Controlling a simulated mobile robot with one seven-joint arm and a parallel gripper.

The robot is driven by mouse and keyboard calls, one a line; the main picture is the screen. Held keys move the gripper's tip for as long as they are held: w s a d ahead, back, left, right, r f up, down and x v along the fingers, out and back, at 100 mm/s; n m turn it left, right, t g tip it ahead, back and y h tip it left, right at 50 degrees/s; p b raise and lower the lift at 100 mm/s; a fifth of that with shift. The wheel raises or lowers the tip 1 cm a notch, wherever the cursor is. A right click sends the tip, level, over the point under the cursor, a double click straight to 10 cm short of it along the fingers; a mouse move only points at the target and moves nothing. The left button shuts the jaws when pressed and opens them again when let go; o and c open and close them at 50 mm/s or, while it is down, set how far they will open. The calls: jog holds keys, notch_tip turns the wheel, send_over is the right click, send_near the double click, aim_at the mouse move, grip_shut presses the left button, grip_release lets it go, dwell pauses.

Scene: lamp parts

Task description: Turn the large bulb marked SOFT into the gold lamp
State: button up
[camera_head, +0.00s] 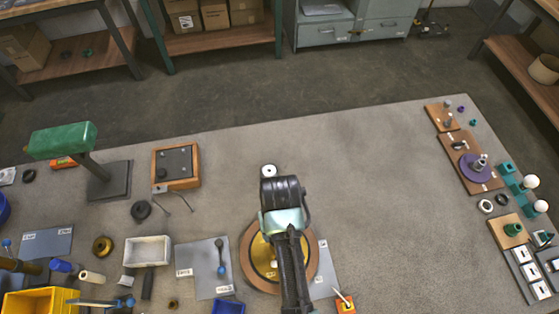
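A round wooden base with a gold disc (262,250) is at the bottom centre of the head view; I take it for the gold lamp. My arm covers much of it. The end of my arm, with my gripper (283,192), is at the far edge of this base. Its fingers are hidden, so I cannot tell whether it holds anything. Two white bulbs, an upper one (530,182) and a lower one (540,206), stand in teal holders at the right. No SOFT mark is readable on either. A small white round piece (268,170) with a dark centre lies just beyond my gripper.
A green desk lamp (62,140) and a wood-framed black plate (176,165) stand at the left. A white tray (147,251) and a yellow bin (40,303) are at the lower left. Wooden boards with parts (470,163) line the right edge. The table between is clear.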

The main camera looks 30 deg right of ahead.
jog(key=shift+s+f, duration=0.15)
jog(key=m, duration=0.6)
jog(key=shift+a, duration=0.15)
jog(key=shift+m, duration=0.5)
jog(key=m, duration=0.4)
jog(key=shift+w, duration=0.2)
jog(key=shift+m, duration=1.5)
jog(key=m, duration=0.3)
jog(key=shift+w, duration=0.15)
jog(key=m, duration=0.3)
jog(key=shift+w+f+m, duration=0.1)
jog(key=shift+m, duration=0.3)
